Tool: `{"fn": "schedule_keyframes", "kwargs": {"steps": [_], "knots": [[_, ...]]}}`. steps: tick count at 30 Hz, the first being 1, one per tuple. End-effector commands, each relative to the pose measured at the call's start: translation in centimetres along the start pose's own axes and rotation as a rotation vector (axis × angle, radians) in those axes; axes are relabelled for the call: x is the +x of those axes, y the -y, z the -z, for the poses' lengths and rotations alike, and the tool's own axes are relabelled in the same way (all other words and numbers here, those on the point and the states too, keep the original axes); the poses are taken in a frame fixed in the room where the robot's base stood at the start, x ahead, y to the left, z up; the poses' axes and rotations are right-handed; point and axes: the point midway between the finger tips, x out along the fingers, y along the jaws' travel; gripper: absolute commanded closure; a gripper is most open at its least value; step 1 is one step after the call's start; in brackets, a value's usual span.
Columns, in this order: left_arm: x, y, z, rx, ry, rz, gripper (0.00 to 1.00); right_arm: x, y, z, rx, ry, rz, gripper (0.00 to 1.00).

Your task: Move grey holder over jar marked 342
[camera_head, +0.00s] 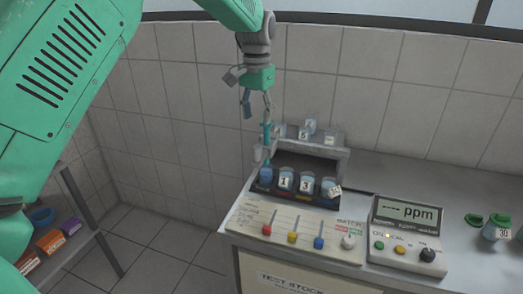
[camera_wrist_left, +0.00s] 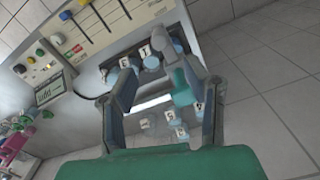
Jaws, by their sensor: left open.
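My left gripper (camera_head: 258,108) hangs open above the rack at the back of the bench. In the left wrist view its fingers (camera_wrist_left: 170,80) stand apart. A grey holder (camera_head: 261,153) with a teal upper part (camera_head: 267,131) stands at the rack's left end, just below the gripper. In the left wrist view the grey holder (camera_wrist_left: 186,66) and its teal part (camera_wrist_left: 182,92) show between the fingers, nearer the right one; contact cannot be told. Blue jars stand in the front row, including jar 1 (camera_head: 286,179) and jar 3 (camera_head: 306,183). I cannot read 342 on any jar.
A raised back shelf (camera_head: 330,153) carries more labelled jars. A slider panel (camera_head: 290,229) and a ppm meter (camera_head: 405,222) stand in front and at right. A green-lidded jar (camera_head: 497,227) is farther right. A side shelf (camera_head: 75,245) with boxes is at lower left.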

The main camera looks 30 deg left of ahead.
Motion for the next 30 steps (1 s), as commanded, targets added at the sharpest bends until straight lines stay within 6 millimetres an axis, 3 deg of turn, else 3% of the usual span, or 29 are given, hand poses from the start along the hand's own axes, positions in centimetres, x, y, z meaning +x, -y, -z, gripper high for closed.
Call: {"fn": "schedule_keyframes", "kwargs": {"steps": [6,15,21,30], "knots": [[5.0,0.1,0.0,-0.001,0.006,-0.001,0.58,-0.2,0.0,0.0,0.000,0.000,0.000,0.36],[10.3,0.1,-0.1,-0.001,0.003,-0.001,0.58,-0.5,0.0,0.0,0.000,0.000,0.000,0.36],[11.8,0.1,0.0,0.000,0.001,-0.001,0.58,-0.6,0.0,0.1,0.000,0.000,0.000,0.36],[12.0,0.1,0.0,0.000,-0.001,0.000,0.58,-0.6,0.0,0.1,0.000,0.000,0.000,0.36]]}}
